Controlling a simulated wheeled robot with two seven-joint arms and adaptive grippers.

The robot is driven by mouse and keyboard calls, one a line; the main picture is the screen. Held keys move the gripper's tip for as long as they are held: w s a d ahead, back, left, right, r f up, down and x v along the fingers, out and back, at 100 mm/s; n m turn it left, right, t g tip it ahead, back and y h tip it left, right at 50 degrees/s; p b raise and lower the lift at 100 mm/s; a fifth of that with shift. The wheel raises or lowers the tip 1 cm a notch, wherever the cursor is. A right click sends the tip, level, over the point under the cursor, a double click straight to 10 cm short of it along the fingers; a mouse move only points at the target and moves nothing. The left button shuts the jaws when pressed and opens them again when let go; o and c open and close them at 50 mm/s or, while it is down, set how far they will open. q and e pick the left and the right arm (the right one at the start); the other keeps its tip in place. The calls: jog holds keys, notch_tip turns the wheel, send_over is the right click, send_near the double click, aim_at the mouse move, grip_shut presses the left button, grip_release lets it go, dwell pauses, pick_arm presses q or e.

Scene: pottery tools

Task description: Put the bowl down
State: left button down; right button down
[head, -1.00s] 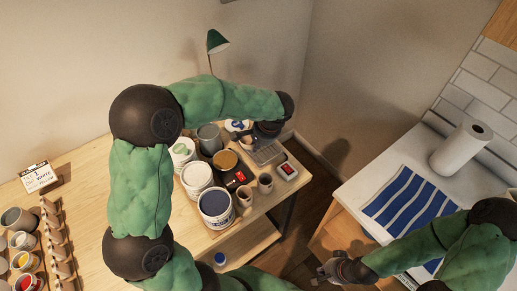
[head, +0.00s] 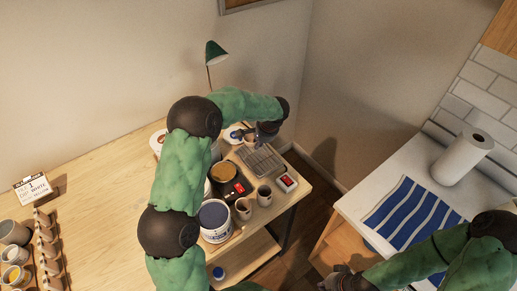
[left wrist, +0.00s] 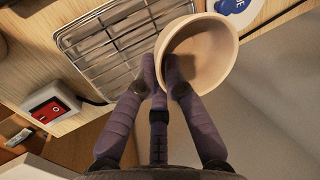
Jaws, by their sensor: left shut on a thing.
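The bowl (left wrist: 207,48) is pale tan with a round open mouth. In the left wrist view it is tilted in the picture, at the tips of my left gripper (left wrist: 165,80), whose fingers are shut on its wall. It overlaps the right edge of the wire rack (left wrist: 75,43); I cannot tell whether it touches it. In the head view my left gripper (head: 268,132) is at the back of the rack (head: 262,163), and the bowl is small and partly hidden there. My right gripper (head: 338,279) is low at the right, away from the bowl; its fingers are unclear.
A red-switched device (head: 286,182) stands at the rack's right. A green lamp (head: 215,52) is behind.

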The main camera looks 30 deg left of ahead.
aim_at(256, 152)
pick_arm(q)
jog(key=shift+w+a+f, duration=0.15)
jog(key=shift+w+f, duration=0.1)
jog(key=shift+f, duration=0.05)
jog(key=shift+w+f, duration=0.2)
jog(key=shift+f, duration=1.5)
jog(key=shift+b, duration=0.3)
jog(key=shift+f, duration=0.15)
jog(key=c, duration=1.3)
grip_release()
jog(key=shift+c, duration=0.2)
